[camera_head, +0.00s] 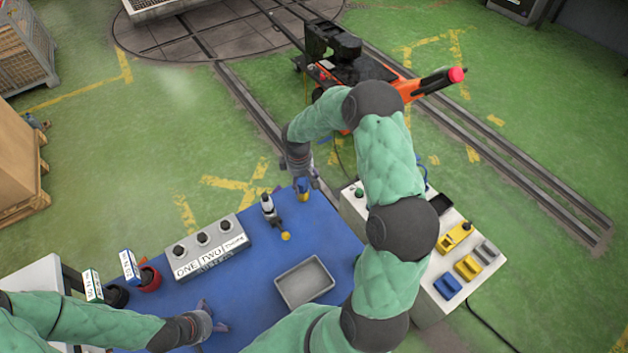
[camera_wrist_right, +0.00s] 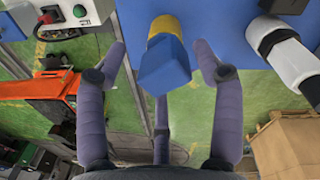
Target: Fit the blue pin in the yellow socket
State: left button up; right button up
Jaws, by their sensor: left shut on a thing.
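The blue pin (camera_head: 301,183) stands at the far edge of the blue table, with the yellow socket (camera_head: 305,196) at its lower end. In the right wrist view the blue pin (camera_wrist_right: 165,70) is nearest the camera and the yellow socket (camera_wrist_right: 164,27) shows behind it. How deep the pin sits is hidden. My right gripper (camera_wrist_right: 160,56) is open, its fingers apart on both sides of the pin with visible gaps. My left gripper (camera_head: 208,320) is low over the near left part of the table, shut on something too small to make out.
A grey and white fixture (camera_head: 268,207) with a yellow ball stands left of the socket. A box with ONE, TWO labels and knobs (camera_head: 206,248) is further left. A grey tray (camera_head: 305,281) lies nearer. A white cabinet (camera_head: 425,285) with coloured blocks stands right.

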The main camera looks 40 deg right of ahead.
jog(key=shift+d, duration=0.1)
notch_tip(320, 180, up, 8)
jog(key=s+d, duration=0.1)
jog(key=s, duration=0.1)
jog(key=shift+s, duration=0.2)
jog(key=shift+d, duration=0.1)
jog(key=f, duration=0.3)
jog(key=w+f, duration=0.1)
jog(key=f, duration=0.2)
jog(key=w+a+f, duration=0.1)
jog(key=f, duration=0.2)
jog(key=shift+w, duration=0.2)
jog(key=shift+s+r, duration=0.1)
jog(key=shift+r, duration=0.1)
dwell(0.5)
